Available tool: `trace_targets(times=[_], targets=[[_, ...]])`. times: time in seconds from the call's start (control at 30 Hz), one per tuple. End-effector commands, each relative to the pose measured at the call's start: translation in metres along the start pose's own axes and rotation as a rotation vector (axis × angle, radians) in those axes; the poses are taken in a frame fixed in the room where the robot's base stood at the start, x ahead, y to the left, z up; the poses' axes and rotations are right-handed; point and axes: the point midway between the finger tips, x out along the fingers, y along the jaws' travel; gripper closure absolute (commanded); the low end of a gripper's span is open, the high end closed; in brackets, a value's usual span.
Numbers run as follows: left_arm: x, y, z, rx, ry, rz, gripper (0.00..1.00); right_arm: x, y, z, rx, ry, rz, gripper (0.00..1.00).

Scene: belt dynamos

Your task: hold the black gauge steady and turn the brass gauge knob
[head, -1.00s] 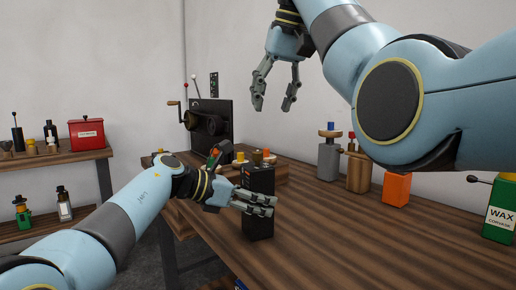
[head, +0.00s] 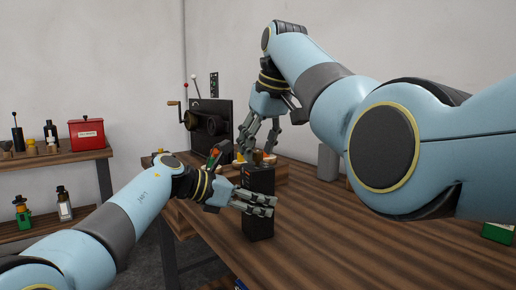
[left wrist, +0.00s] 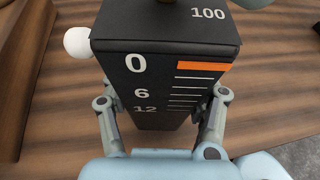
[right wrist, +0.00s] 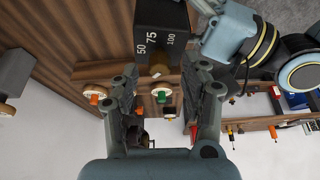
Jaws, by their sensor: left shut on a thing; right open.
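The black gauge (head: 258,223) stands upright near the table's left edge. In the left wrist view the gauge (left wrist: 150,58) shows 0, 6, 12 and an orange bar, with one finger on each side. The brass knob (right wrist: 158,70) is on the gauge's top, beside the marks 50, 75 and 100. My right gripper (head: 256,152) is open, pointing down just above the gauge top. In the right wrist view the knob appears between its fingertips; I cannot tell whether they touch it.
A wooden rack (head: 275,175) with coloured knobs stands close behind the gauge. A dark crank machine (head: 212,118) is at the back left. A grey block (head: 328,162) stands at the back. A wall shelf (head: 60,158) is at the left.

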Motion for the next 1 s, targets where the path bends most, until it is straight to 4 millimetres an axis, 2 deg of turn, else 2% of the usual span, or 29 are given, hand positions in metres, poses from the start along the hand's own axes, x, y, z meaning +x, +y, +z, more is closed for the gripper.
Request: trace_targets(times=[0.1, 0.37, 0.7, 1.0], targets=[[0.0001, 0.0000, -0.0002, 0.000, 0.000, 0.000, 0.99, 0.0067, 0.0002, 0.0003, 0.001, 0.000, 0.000, 0.55], [0.0001, 0.0000, -0.0001, 0.000, 0.000, 0.000, 0.99, 0.0076, 0.0003, 0.0002, 0.001, 0.000, 0.001, 0.55], [0.0001, 0.0000, 0.0000, 0.000, 0.000, 0.000, 0.99, 0.0073, 0.0004, 0.0002, 0.001, 0.000, 0.001, 0.99], [0.0000, 0.0001, 0.0000, 0.000, 0.000, 0.000, 0.99, 0.0069, 0.0010, 0.0000, -0.016, 0.000, -0.005, 1.00]])
